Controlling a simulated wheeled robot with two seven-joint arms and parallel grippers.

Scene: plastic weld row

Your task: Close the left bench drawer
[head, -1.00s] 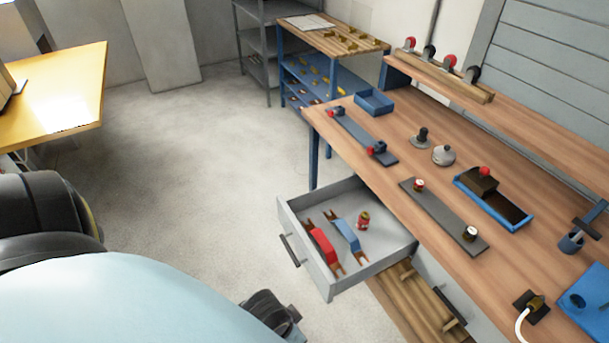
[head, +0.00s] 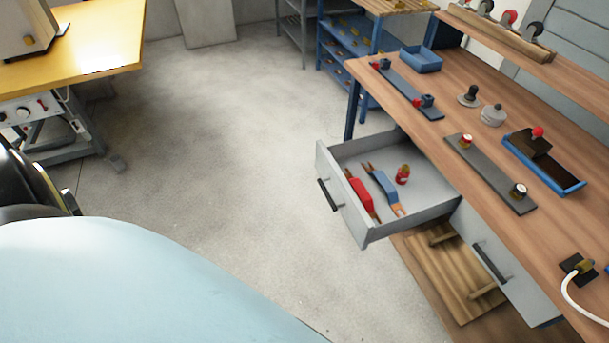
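The left bench drawer (head: 342,201) is grey and pulled well out from under the wooden workbench (head: 424,153). Its dark bar handle (head: 328,195) is on the front panel, facing the open floor to the left. Inside lie a red wrench-like tool (head: 362,196), a blue one (head: 382,187) and a small red item with a brownish top (head: 403,175). Neither of my grippers is in view. Nothing touches the drawer from outside.
A second grey drawer (head: 513,285) with a dark handle is closed at the right. The concrete floor (head: 220,150) left of the open drawer is clear. A yellow-topped table (head: 95,45) stands at the far left.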

